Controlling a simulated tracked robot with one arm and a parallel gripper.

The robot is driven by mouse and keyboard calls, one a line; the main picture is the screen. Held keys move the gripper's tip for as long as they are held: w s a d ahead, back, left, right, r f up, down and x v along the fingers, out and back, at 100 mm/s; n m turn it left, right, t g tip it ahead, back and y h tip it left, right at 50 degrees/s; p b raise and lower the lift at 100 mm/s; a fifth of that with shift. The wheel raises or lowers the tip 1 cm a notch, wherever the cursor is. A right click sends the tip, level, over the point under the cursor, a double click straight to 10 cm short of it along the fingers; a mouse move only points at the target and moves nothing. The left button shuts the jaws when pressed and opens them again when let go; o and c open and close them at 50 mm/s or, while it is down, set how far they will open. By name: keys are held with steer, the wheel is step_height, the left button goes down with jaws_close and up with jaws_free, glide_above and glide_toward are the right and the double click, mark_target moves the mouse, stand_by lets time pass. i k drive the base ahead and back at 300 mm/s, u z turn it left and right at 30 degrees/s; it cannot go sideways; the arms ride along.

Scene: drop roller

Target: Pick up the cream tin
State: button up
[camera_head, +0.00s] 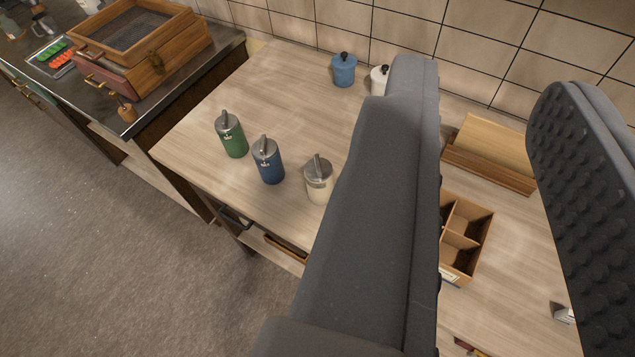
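The cream tin (318,184), with a metal lid and a top handle, stands upright on the wooden counter (190,135). It is the rightmost of three similar tins, beside the blue tin (268,164) and the green tin (232,138). My gripper (485,90) is open, with its two dark grey fingers wide apart in the foreground. The left finger passes close to the cream tin's right side in the picture, but the gripper looks well above the counter. Nothing shows held between the fingers. The left finger hides part of the counter.
At the back stand a blue jar (344,71) and a white jar (379,80), partly hidden. A divided wooden box (480,225) and a wooden holder (490,155) are on the right. A wooden case (140,55) sits on the dark counter at left. The tiled wall bounds the back.

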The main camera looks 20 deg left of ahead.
mark_target(319, 193)
steer(key=k, duration=1.2)
steer(key=u, duration=0.6)
steer(key=i, duration=1.45)
